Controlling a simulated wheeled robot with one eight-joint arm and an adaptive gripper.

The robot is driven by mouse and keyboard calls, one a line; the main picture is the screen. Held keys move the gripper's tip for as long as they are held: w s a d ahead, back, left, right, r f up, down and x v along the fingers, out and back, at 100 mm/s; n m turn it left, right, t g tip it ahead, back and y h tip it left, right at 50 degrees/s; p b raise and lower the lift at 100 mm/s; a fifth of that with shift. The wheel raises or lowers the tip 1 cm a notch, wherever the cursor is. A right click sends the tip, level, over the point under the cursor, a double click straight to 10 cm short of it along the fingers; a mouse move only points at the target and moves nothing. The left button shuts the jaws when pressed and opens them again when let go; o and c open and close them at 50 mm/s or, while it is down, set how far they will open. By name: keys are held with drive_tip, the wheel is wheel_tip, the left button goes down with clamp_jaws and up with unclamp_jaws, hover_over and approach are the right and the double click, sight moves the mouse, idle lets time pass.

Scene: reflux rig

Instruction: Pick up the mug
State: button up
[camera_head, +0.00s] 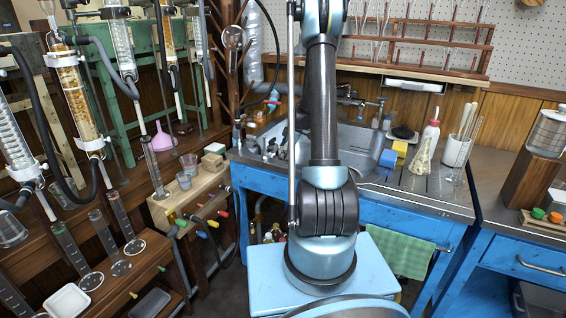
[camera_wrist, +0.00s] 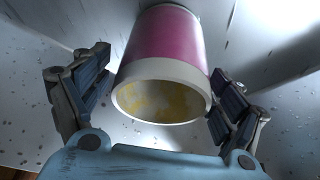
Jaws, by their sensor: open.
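The mug (camera_wrist: 168,42) is in the wrist view, pink with a white rim band. Its open mouth faces my camera and its inside shows yellowish stains. My gripper (camera_wrist: 160,92) is open, with one finger on each side of the mug. The left finger appears apart from the mug; the right finger is close to its side, and I cannot tell whether it touches. In the head view my arm hides the gripper, and I cannot make out the mug.
In the wrist view a grey, droplet-spotted metal surface surrounds the mug. In the head view, a metal sink (camera_head: 362,140) lies behind my arm. A yellow sponge (camera_head: 399,148), a white bottle (camera_head: 431,131) and a brush holder (camera_head: 456,151) stand right of it. Glassware crowds the left.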

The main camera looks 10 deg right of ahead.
drive_tip(key=shift+x, duration=1.4)
drive_tip(key=c, duration=1.4)
drive_tip(key=shift+o, duration=0.2)
drive_tip(key=shift+w+r, duration=0.1)
drive_tip(key=shift+r, duration=0.1)
drive_tip(key=shift+r, duration=0.3)
drive_tip(key=c, duration=0.3)
wheel_tip(320, 180, up, 9)
drive_tip(key=shift+r, duration=0.1)
drive_tip(key=shift+c, duration=1.3)
